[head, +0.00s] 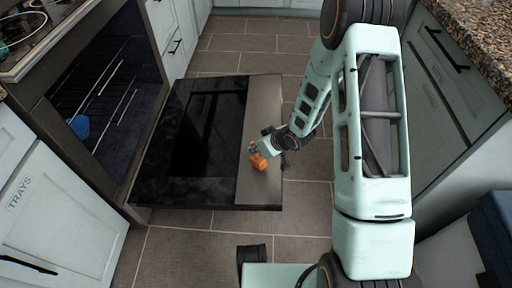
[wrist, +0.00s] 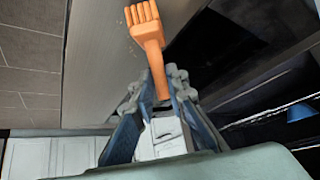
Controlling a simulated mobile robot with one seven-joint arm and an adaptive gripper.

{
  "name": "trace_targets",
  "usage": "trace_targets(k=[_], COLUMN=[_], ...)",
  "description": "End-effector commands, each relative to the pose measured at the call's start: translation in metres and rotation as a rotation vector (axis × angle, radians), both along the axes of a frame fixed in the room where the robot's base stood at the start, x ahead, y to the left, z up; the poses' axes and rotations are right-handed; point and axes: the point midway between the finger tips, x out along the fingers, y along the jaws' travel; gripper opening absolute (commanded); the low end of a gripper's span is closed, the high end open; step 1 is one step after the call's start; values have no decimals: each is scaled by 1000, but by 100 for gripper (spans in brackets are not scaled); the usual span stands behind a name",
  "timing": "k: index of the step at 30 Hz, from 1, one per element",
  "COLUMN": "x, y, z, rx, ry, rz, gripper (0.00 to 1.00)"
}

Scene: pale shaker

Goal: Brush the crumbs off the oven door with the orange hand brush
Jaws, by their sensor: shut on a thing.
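The oven door (head: 213,135) is folded down flat, with a dark glass panel and a grey metal strip along its outer edge. The orange hand brush (head: 259,162) is at the grey strip in the head view. In the wrist view the orange hand brush (wrist: 150,40) has its handle between my fingers and its head pointing away. My gripper (wrist: 160,85) is shut on the handle. In the head view my gripper (head: 262,149) is low over the strip. A few pale specks, perhaps crumbs (wrist: 128,50), lie on the strip beside the brush head in the wrist view.
The open oven (head: 105,90) has wire racks and a blue item (head: 80,127) inside. A cooktop (head: 30,30) is above it. A drawer front marked TRAYS (head: 40,195) is at lower left. Cabinets (head: 450,80) stand at right. Tiled floor (head: 190,250) lies clear around the door.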

Motion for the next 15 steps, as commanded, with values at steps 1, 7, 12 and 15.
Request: trace_targets(k=[1, 7, 12, 15], x=[0, 0, 0, 0], y=[0, 0, -1, -1], z=[-1, -4, -8, -10], rx=[0, 0, 1, 1], ry=[0, 0, -1, 0], rz=[0, 0, 0, -1], gripper=[0, 0, 0, 0])
